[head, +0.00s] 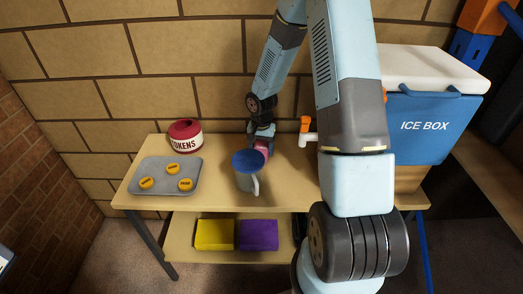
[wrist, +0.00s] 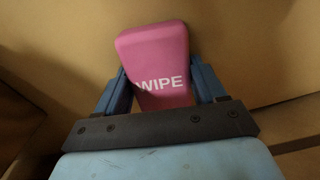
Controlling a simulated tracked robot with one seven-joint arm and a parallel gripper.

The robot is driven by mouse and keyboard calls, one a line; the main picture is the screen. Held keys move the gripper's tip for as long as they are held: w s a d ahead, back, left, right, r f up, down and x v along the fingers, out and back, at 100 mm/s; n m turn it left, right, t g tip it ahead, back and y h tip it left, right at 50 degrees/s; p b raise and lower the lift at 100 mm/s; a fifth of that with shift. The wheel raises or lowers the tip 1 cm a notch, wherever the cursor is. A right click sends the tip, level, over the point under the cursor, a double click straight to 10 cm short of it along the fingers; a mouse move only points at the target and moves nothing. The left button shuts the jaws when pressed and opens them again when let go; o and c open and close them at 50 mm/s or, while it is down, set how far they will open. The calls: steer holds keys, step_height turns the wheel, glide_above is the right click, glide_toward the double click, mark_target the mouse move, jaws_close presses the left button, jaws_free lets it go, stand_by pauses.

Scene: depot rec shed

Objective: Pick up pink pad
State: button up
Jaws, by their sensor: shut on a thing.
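The pink pad (wrist: 155,58), with "WIPE" in white letters, is between the two blue fingers of my gripper (wrist: 160,88) in the wrist view. The fingers press on its left and right sides. In the head view a small part of the pink pad (head: 262,148) shows below my gripper (head: 261,137), behind a grey mug. The mug hides most of it, and I cannot tell whether the pad touches the table.
The grey mug (head: 246,182) with a blue top stands in front of my gripper. A red token pot (head: 186,139) and a grey tray (head: 150,170) with orange tokens are at left. A blue ice box (head: 425,128) is at right. Yellow (head: 214,235) and purple (head: 259,235) blocks lie on the lower shelf.

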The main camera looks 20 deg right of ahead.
mark_target(261, 147)
step_height(261, 147, up, 18)
stand_by(0.6)
steer(key=o, duration=0.5)
steer(key=shift+c, duration=0.2)
steer(key=c, duration=0.4)
steer(key=shift+o, duration=0.2)
steer(key=shift+w+f, duration=0.1)
